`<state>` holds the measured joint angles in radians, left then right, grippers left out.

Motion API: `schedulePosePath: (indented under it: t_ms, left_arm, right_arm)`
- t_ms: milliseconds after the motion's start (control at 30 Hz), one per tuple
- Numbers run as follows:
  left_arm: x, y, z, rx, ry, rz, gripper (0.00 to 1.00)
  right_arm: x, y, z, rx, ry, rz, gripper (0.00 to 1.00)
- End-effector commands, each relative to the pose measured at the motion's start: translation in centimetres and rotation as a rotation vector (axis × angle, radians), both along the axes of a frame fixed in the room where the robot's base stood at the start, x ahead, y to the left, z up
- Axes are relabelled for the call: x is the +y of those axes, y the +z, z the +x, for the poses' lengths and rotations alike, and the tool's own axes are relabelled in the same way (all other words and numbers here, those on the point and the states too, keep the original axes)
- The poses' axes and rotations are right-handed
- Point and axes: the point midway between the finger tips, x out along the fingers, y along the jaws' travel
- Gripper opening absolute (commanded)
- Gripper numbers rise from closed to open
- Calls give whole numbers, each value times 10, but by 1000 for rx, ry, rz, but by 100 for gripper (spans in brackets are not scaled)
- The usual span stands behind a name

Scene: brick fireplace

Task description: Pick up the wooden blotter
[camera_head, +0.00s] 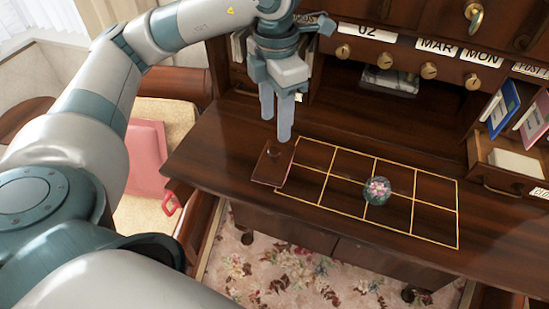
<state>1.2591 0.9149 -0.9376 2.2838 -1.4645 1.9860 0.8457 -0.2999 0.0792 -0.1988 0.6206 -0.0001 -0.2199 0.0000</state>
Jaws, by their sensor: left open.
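The wooden blotter (272,165) is a small dark brown block with a round knob on top. It rests on the desk top at the left end of a yellow-lined grid (325,182). My left gripper (276,118) points down above the blotter, with its two grey fingers apart and nothing between them. The fingertips look a little above the knob; the exact gap is hard to tell. My right gripper is out of the picture.
A glass paperweight with pink flowers (377,191) sits on the grid. Behind are cubbyholes, brass knobs (429,71) and upright books (501,108). The right desk top is mostly clear.

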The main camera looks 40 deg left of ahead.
Motion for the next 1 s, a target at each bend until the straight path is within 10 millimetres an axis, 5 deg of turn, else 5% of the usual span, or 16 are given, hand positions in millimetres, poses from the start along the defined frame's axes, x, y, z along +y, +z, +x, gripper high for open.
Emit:
schedulePosePath:
  t_ms: [267,700,1000]
  left_arm:
    - [0,-28,0,1,0,0,46]
    - [0,-32,0,-1,0,0,46]
    - [0,-53,-2,4,1,1,46]
  right_arm:
    - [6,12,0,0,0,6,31]
    - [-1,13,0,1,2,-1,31]
    - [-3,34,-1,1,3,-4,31]
